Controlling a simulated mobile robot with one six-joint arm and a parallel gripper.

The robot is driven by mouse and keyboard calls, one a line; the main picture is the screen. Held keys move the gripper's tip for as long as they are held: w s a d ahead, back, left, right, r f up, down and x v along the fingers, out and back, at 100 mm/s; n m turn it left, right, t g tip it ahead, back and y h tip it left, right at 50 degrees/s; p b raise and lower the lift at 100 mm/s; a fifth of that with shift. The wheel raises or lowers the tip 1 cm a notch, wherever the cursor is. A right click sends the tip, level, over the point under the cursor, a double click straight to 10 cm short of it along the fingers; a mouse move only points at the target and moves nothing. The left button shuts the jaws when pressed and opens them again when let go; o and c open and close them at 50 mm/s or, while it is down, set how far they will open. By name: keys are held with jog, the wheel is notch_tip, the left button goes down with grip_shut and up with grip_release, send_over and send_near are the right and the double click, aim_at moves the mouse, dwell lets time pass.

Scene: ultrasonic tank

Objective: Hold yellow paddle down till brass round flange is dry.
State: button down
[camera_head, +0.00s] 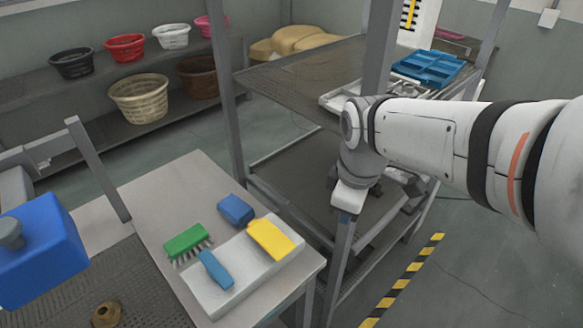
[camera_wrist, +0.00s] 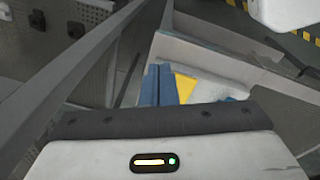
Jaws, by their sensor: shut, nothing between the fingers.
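A brass round flange (camera_head: 106,314) lies on the dark perforated surface at the lower left, cut by the picture's bottom edge. I cannot tell whether it is wet. A flat yellow piece (camera_head: 271,240) lies on a white tray on the table; I cannot tell whether it is the yellow paddle. My gripper (camera_head: 345,218) is at the shelf rack's front post, to the right of the tray. In the wrist view its blue fingers (camera_wrist: 158,84) are together and empty. A yellow patch (camera_wrist: 185,87) shows just beyond and right of them, partly hidden.
The white tray (camera_head: 205,292) also holds a blue-handled tool (camera_head: 215,270). A green brush (camera_head: 187,242) and a blue block (camera_head: 235,209) are by it. A blue box (camera_head: 40,250) stands left. The grey rack (camera_head: 235,110) stands close around my arm.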

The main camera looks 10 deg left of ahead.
aim_at(280, 246)
jog(key=w+a+r+n+g+p, duration=0.1)
jog(key=a+n, duration=1.2)
jog(key=shift+w+a+r+n+p, duration=0.15)
jog(key=shift+r+n+p, duration=0.2)
jog(key=shift+n+p, duration=0.05)
jog(key=shift+f, duration=0.1)
notch_tip(280, 246, down, 14)
jog(key=shift+r+p, duration=0.1)
jog(key=shift+p, duration=0.5)
